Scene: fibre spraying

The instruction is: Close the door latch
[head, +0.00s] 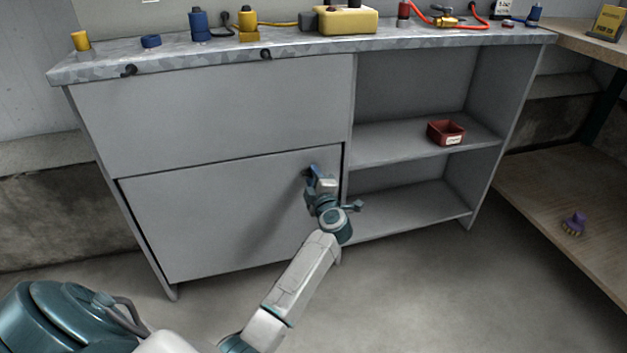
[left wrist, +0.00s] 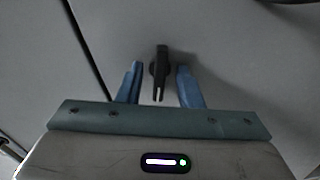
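The grey lower door (head: 210,220) of the cabinet stands against its frame with thin dark gaps at its edges. In the left wrist view the black door latch (left wrist: 160,68) is on a grey panel, its slotted handle pointing down the picture toward my gripper. My left gripper (head: 313,171) is at the door's upper right corner. In the left wrist view its two blue fingers (left wrist: 160,84) are spread, one on each side of the latch, with visible space between. In the head view the gripper mostly hides the latch. My right gripper is not in view.
Open shelves to the right hold a red bin (head: 445,132). The metal worktop (head: 200,50) carries several items, including a yellow box (head: 345,20). A wooden shelf (head: 560,195) at the right holds a purple brush (head: 574,222). The floor in front is clear.

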